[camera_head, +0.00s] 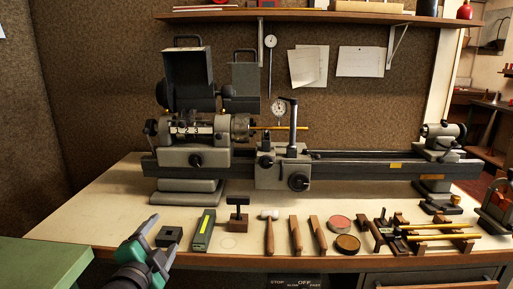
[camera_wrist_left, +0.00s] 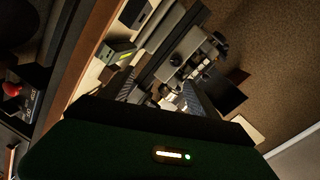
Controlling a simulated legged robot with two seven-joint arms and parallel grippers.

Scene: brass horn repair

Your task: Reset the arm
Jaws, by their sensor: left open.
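My left gripper (camera_head: 152,234) comes in from the lower left of the head view, with dark fingers and a green and grey body. My right gripper is in neither view.
The lathe (camera_head: 365,160) stands along the back of the bench (camera_head: 110,215). A yellow-marked block (camera_head: 203,231), a mallet (camera_head: 269,232), several hand tools and round tins line the front. A green surface (camera_head: 45,262) lies at the lower left. A shelf (camera_head: 330,17) hangs above.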

